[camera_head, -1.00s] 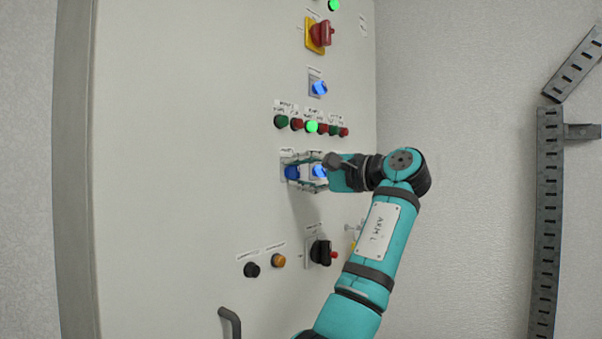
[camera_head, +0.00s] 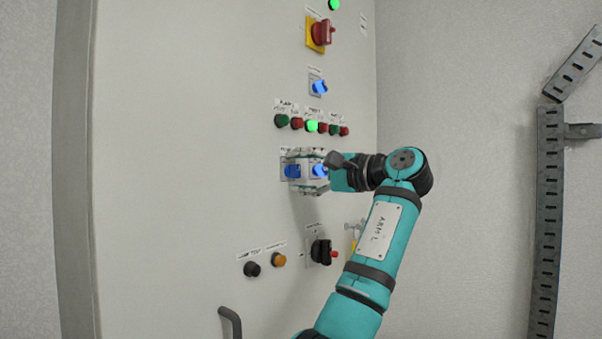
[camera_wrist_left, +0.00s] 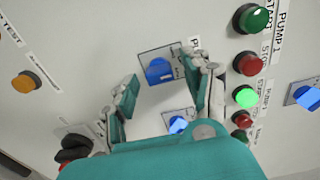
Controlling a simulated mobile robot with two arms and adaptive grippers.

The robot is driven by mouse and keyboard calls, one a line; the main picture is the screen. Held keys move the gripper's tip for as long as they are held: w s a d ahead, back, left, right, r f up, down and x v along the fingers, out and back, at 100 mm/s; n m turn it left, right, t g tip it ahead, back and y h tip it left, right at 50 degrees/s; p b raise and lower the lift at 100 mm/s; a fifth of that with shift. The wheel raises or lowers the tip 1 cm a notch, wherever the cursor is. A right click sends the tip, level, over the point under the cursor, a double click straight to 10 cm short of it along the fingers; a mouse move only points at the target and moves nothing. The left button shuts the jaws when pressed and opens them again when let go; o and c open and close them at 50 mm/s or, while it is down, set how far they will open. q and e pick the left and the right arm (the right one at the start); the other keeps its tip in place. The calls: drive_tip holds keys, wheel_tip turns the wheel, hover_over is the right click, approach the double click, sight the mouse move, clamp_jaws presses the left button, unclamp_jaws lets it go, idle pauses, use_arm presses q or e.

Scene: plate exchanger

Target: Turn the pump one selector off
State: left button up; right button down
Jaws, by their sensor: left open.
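A blue selector (camera_head: 292,171) with a square plate sits on the panel below the row of push buttons; its label is too small to read. My left gripper (camera_head: 307,171) is open in front of it. In the left wrist view the same selector (camera_wrist_left: 158,71) shows between the spread fingers, with a visible gap to each finger. A second blue selector (camera_head: 319,171) is just right of it, partly behind the gripper; it also shows in the left wrist view (camera_wrist_left: 177,124), close above my teal wrist. My right gripper is not in view.
Above are green and red push buttons (camera_head: 297,124), one lit green, another blue selector (camera_head: 319,88) and a red rotary switch (camera_head: 321,34) on yellow. Below are a black switch (camera_head: 320,251), black and orange buttons (camera_head: 278,260) and a door handle (camera_head: 232,322).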

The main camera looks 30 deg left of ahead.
use_arm(q)
drive_tip(key=d, duration=1.1)
drive_tip(key=shift+s+d, duration=0.35)
drive_tip(key=shift+s, duration=0.1)
drive_tip(key=shift+f, duration=0.1)
